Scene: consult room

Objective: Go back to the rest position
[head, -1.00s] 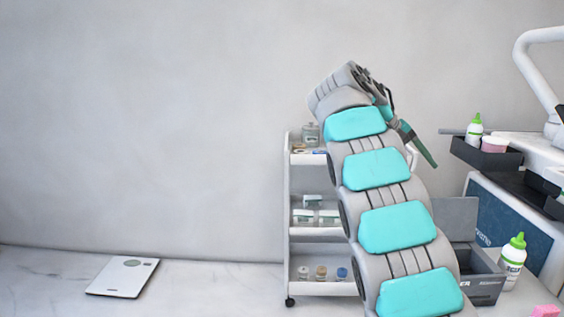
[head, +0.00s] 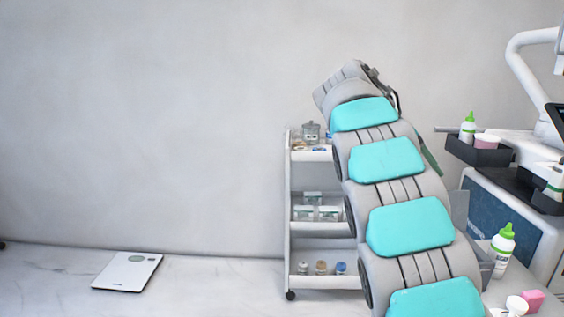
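My arm, grey with turquoise pads, rises from the lower right and bends over at the top, in front of the cart and part of the counter. My gripper is mostly hidden behind the arm's upper links. Only a dark curved part (head: 394,92) and a dark green piece (head: 432,162) show past the arm's right side. I cannot tell whether the gripper is open or shut, or whether it holds anything.
A white wheeled cart (head: 287,215) with bottles and boxes stands behind my arm. A white scale (head: 127,271) lies on the floor at left. At right are a dark tray (head: 478,153), a green-capped bottle (head: 502,250), a white cup (head: 516,306) and a pink block (head: 532,300).

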